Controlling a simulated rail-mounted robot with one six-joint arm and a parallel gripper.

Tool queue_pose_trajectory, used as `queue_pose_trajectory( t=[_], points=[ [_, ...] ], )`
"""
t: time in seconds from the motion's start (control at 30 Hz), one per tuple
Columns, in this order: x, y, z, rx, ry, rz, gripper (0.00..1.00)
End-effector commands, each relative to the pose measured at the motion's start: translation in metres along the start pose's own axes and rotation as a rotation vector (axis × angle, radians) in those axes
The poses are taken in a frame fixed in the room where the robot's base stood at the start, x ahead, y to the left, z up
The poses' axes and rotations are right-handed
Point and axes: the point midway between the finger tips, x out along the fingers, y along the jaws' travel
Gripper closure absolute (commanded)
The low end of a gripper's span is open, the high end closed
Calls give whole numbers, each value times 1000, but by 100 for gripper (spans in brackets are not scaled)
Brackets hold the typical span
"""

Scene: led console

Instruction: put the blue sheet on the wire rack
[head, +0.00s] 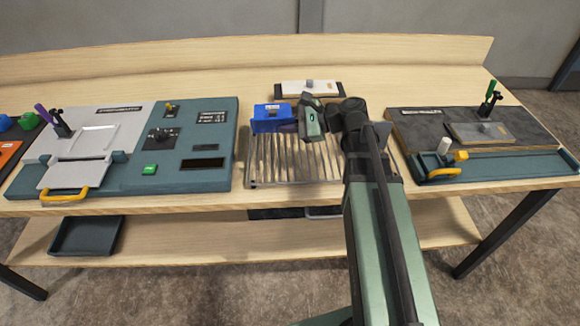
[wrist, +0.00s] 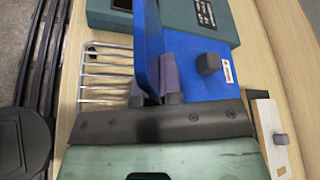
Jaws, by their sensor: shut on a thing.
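The blue sheet (head: 268,124) carries a white label and shows at the back left of the wire rack (head: 290,165). In the wrist view the sheet (wrist: 210,90) has a wide flat face with a dark knob and an upright blue edge. My gripper (head: 301,117) is at the sheet's right side. In the wrist view its fingers (wrist: 156,84) are shut on the upright blue edge. The rack's bars (wrist: 106,78) show beside the sheet there. The sheet overlaps the rack's back left corner in the head view; I cannot tell whether they touch.
A teal console (head: 205,165) stands close on the rack's left. A white board with a knob (head: 309,87) lies behind the rack. A dark panel with a teal front rail (head: 500,165) is on the right. The front part of the rack is bare.

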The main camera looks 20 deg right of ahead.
Motion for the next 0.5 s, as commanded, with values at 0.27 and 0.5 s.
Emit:
queue_pose_trajectory(
  t=[0.27,0.5],
  points=[
    [12,18,-28,0,-1,0,100],
    [26,42,-64,0,0,0,100]
  ],
)
